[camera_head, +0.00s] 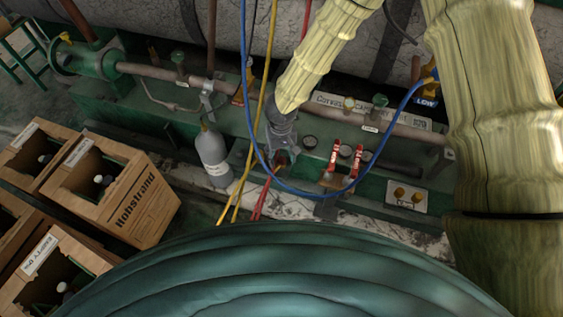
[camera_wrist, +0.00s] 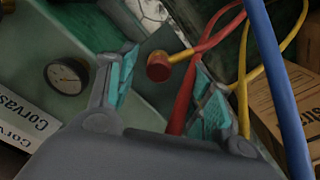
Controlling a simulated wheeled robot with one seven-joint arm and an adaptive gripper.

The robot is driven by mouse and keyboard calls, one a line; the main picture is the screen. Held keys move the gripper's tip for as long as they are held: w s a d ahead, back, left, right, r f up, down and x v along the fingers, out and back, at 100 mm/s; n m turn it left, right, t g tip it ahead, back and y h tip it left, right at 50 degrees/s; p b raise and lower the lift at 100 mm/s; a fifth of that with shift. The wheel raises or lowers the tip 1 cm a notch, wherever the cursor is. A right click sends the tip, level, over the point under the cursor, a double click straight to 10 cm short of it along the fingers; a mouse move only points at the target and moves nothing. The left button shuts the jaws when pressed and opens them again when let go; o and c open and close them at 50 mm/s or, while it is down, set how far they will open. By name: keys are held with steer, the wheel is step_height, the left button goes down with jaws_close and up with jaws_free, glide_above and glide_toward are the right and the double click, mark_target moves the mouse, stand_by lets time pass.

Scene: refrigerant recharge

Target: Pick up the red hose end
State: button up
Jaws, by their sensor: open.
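The red hose end (camera_wrist: 158,67), a round red cap with a brassy neck, shows in the wrist view. It lies between the two teal fingertip pads of my gripper (camera_wrist: 166,75), a little beyond them or level with them; I cannot tell which. My gripper is open, with gaps visible on both sides of the hose end. The red hose (camera_wrist: 182,105) loops up and passes close to the right finger. In the head view my gripper (camera_head: 281,160) points down over the green bench, and the red hose (camera_head: 259,204) hangs just left of it. The hose end is mostly hidden there.
A blue hose (camera_head: 247,100) and a yellow hose (camera_head: 246,178) hang near my gripper. A grey cylinder (camera_head: 213,155) stands to its left. Red-handled valves (camera_head: 346,158) and a pressure gauge (camera_wrist: 67,77) are close by.

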mark_target(281, 159)
steer(key=shift+f, duration=1.65)
steer(key=c, duration=1.1)
